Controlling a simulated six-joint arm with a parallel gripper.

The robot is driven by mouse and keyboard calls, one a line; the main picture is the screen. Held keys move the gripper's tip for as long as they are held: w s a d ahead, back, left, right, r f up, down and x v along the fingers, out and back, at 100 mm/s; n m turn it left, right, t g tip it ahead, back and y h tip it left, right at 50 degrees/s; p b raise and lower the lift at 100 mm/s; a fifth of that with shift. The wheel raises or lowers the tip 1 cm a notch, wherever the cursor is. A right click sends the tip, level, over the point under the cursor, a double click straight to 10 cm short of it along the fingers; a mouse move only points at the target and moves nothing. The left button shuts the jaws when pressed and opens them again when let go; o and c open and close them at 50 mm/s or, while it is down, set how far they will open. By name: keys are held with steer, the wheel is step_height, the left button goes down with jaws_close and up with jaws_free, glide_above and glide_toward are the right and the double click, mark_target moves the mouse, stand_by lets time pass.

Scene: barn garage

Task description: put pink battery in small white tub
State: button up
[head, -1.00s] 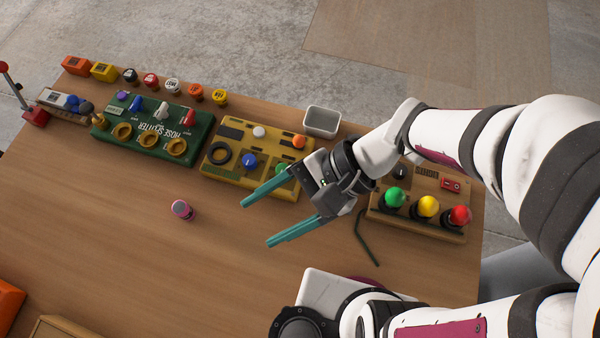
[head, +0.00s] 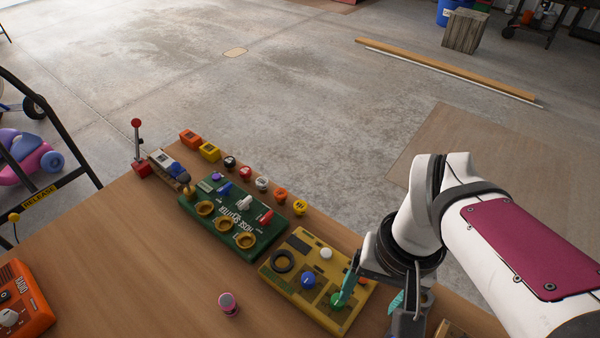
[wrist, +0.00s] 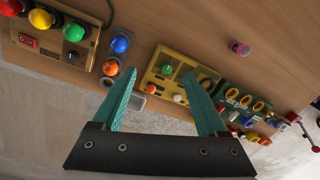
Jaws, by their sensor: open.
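The pink battery (head: 228,304) stands on the wooden table, in front of the yellow panel, at the lower middle of the head view. In the wrist view the pink battery (wrist: 240,48) is at the upper right, well beyond my fingers. My gripper (head: 372,297) is over the right part of the yellow panel, with teal fingers apart. In the wrist view my gripper (wrist: 160,73) is open and empty. The small white tub is hidden in the head view.
The yellow panel (head: 300,260) and green hose splitter panel (head: 200,220) line the table's far side, with several coloured caps behind. An orange radio (head: 20,305) is at the left. A panel with coloured domes (wrist: 55,45) shows in the wrist view. Bare table lies around the battery.

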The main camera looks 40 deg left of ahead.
steer(key=s+a+f+n, duration=0.15)
steer(key=a+n, duration=0.35)
steer(key=a, duration=0.5)
steer(key=n, duration=0.6)
glide_above(226, 299)
step_height(226, 299, down, 4)
steer(key=shift+n+t+h, duration=0.3)
steer(key=shift+h, duration=0.1)
step_height(226, 299, down, 16)
steer(key=shift+f, duration=0.1)
jaws_close()
